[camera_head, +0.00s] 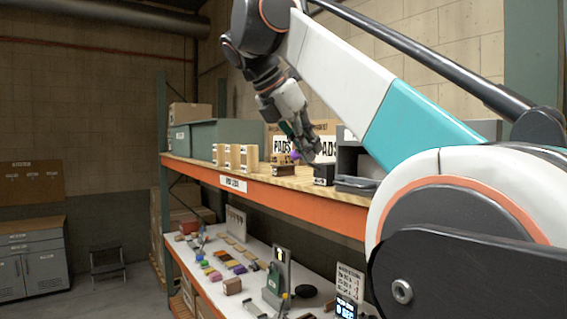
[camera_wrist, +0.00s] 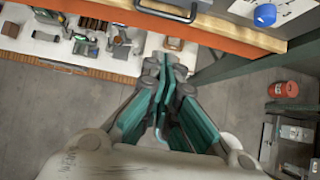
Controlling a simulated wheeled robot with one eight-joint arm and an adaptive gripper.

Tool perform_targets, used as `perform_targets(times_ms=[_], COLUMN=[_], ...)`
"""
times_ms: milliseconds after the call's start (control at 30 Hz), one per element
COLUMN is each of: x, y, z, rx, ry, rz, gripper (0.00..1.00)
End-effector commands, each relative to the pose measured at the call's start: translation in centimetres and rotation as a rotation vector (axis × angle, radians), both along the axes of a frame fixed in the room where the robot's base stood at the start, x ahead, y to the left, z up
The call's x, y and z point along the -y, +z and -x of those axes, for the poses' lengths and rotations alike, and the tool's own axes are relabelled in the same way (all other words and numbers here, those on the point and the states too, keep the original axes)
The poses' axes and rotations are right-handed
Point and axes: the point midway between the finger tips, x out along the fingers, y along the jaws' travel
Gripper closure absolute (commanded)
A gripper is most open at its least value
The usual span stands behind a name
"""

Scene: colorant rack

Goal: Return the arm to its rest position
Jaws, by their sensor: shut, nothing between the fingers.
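My arm reaches from the right side of the head view up and over toward the rack. My gripper (camera_head: 308,150) hangs from its end, pointing down and to the right, in front of the upper shelf. In the wrist view my gripper (camera_wrist: 165,68) has its teal-padded fingers together, with nothing seen between them. I cannot tell the exact gap between gripper and shelf.
The upper shelf (camera_head: 233,183) with its orange beam holds wooden blocks, a grey-green bin (camera_head: 200,140) and boxes. The lower white bench (camera_head: 213,289) carries many small coloured items. A red canister (camera_wrist: 283,89) stands on the floor, which is open at left (camera_head: 120,285).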

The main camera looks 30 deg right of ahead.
Motion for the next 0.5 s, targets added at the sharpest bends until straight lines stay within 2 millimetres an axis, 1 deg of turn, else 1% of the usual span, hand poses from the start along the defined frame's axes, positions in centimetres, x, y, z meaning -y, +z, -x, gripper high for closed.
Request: perform_targets(times_ms=[233, 333, 367, 433, 467, 500], x=[-0.2, -0.5, -0.7, -1.4, -1.7, -2.3], y=[0.2, -0.8, -1.4, -3.8, -5.2, -7.2], z=[0.0, 0.0, 0.0, 0.1, 0.1, 0.1], rx=[0.001, 0.017, 0.031, 0.078, 0.105, 0.145], ry=[-0.001, -0.009, -0.017, -0.044, -0.060, -0.084], rz=[0.000, -0.007, -0.012, -0.036, -0.048, -0.069], gripper=[1.00, 1.00, 1.00, 1.00, 1.00, 1.00])
